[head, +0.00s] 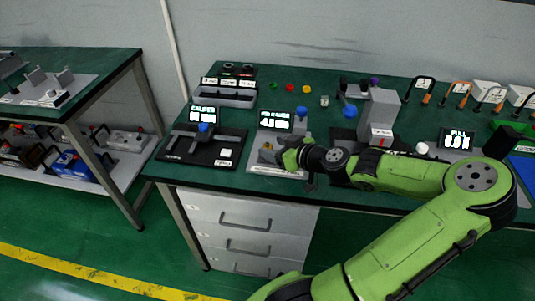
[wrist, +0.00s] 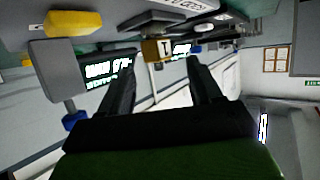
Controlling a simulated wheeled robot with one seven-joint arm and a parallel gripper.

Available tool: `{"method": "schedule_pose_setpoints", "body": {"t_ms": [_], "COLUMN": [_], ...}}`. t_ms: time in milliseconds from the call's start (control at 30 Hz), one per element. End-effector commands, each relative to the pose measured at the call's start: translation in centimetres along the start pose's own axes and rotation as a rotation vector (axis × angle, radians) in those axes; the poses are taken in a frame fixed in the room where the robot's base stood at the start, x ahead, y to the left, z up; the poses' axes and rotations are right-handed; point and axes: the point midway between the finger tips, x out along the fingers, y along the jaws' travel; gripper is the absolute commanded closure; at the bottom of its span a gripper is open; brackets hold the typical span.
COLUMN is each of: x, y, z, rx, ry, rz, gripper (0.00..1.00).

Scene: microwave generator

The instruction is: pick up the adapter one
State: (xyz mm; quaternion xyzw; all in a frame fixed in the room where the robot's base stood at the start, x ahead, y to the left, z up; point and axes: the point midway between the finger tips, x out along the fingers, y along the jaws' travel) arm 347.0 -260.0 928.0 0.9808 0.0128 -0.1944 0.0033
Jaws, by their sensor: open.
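A small brass-coloured block (wrist: 157,49) with a dark upright mark on a pale label appears to be adapter one. In the wrist view it lies just beyond and between my fingertips, with no clear contact. My gripper (wrist: 160,64) is open and empty, its two black fingers on either side of the view's middle. In the head view my arm's end reaches over the front of the middle grey station (head: 284,136). A small brass-coloured part (head: 268,147) shows there beside my wrist. My fingers are mostly hidden there.
A black station with a display (head: 203,150) stands to the left, and a grey upright machine (head: 378,118) to the right. Hooked tools line the back right. The bench's front left edge is clear.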

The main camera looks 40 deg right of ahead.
Motion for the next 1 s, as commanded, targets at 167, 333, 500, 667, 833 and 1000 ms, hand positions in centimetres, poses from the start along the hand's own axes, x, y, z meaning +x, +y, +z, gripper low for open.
{"method": "schedule_pose_setpoints", "body": {"t_ms": [167,333,500,667,833,1000], "x": [3.3,3.7,3.7,3.7,3.7,3.6], "y": [0.0,0.0,0.0,0.0,0.0,0.0], "z": [0.3,0.2,0.2,0.2,0.1,0.1], "rx": [0.000,0.001,0.000,0.000,0.000,0.000], "ry": [0.001,0.000,0.000,-0.001,0.000,0.000], "rz": [-0.005,-0.001,-0.002,-0.002,-0.002,-0.002], "gripper": [0.36,0.36,0.48,0.73,0.94,0.94]}}
